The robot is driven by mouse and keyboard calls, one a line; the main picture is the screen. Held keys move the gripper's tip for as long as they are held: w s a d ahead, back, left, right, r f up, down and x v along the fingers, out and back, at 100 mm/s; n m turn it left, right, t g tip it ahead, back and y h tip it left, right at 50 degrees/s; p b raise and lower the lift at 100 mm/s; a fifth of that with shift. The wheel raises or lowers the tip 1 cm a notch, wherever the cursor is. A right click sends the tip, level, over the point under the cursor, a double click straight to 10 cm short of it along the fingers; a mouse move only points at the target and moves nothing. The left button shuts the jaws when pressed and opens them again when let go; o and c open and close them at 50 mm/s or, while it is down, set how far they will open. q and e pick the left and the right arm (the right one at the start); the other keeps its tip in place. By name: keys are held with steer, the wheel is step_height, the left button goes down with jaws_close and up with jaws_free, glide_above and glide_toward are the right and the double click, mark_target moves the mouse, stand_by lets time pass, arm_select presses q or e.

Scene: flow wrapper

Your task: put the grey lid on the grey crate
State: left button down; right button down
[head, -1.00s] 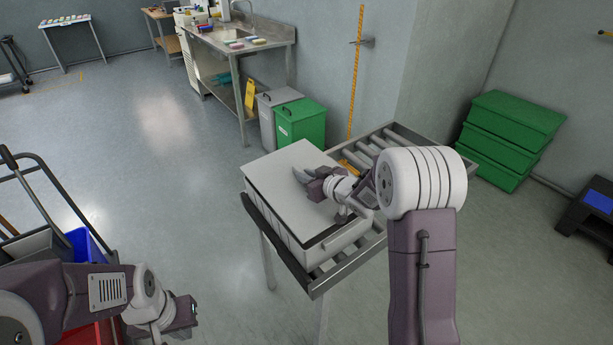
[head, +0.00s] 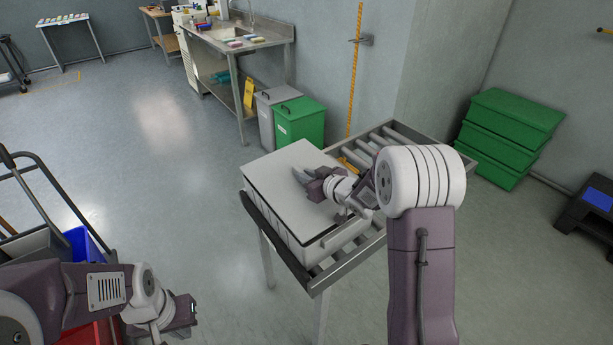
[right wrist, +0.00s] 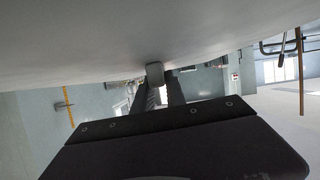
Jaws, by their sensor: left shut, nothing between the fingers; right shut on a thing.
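The grey lid (head: 280,178) is a pale flat panel over the grey crate (head: 338,240), which stands on the near end of a roller conveyor. The lid roughly lines up with the crate, with a dark strip along its near right edge; I cannot tell whether it is fully seated. My right gripper (head: 304,178) is over the lid, shut on it at a small grey knob, which shows in the right wrist view (right wrist: 155,73) against the lid's broad surface. My left gripper (head: 192,312) is shut and empty, low at the left, away from the crate.
The roller conveyor (head: 312,284) has bare rollers behind the crate. Green stacked crates (head: 512,137) stand at the right. A green bin (head: 300,123) and a grey bin (head: 268,112) stand behind. A cart with a blue bin (head: 84,250) is near my left arm.

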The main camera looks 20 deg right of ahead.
steer(key=shift+f, duration=0.1)
steer(key=shift+f+b, duration=0.8)
steer(key=shift+f, duration=0.15)
steer(key=c, duration=1.3)
jaws_free()
steer(key=shift+d, duration=0.1)
steer(key=p+v, duration=0.1)
steer(key=v, duration=0.8)
